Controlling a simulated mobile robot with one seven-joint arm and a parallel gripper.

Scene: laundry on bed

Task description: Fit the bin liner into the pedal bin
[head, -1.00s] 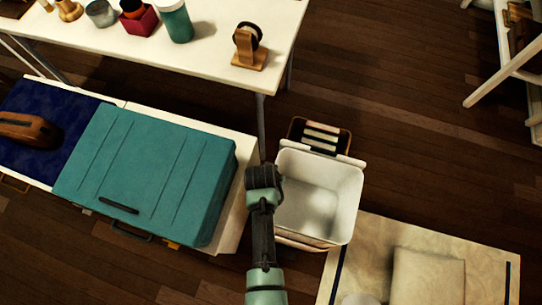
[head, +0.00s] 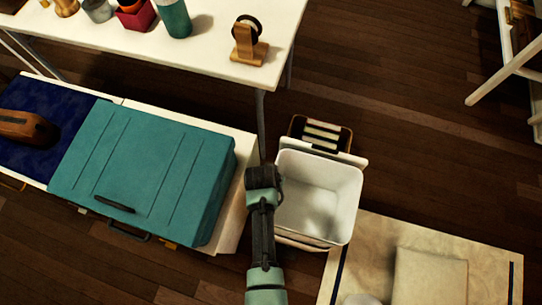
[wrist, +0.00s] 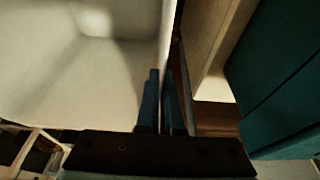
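The white, open-topped bin liner (head: 318,190) is a box-like tub, seen from above in the head view. It sits over or inside a pale bin body (head: 300,240), of which only a strip shows below its near edge; how deep it sits is hidden. My gripper (head: 263,177) is at the liner's left wall. In the wrist view, the liner (wrist: 85,75) fills the upper left, and the fingers of my gripper (wrist: 163,100) are close together with its wall running between them, one finger inside and one outside. They appear shut on it.
A teal case (head: 145,180) on a low white bench stands close left of my gripper. A dark rack with pale bars (head: 322,133) is behind the bin. A white table (head: 215,45) is at upper left. A pale board with a folded cloth (head: 430,280) lies at lower right.

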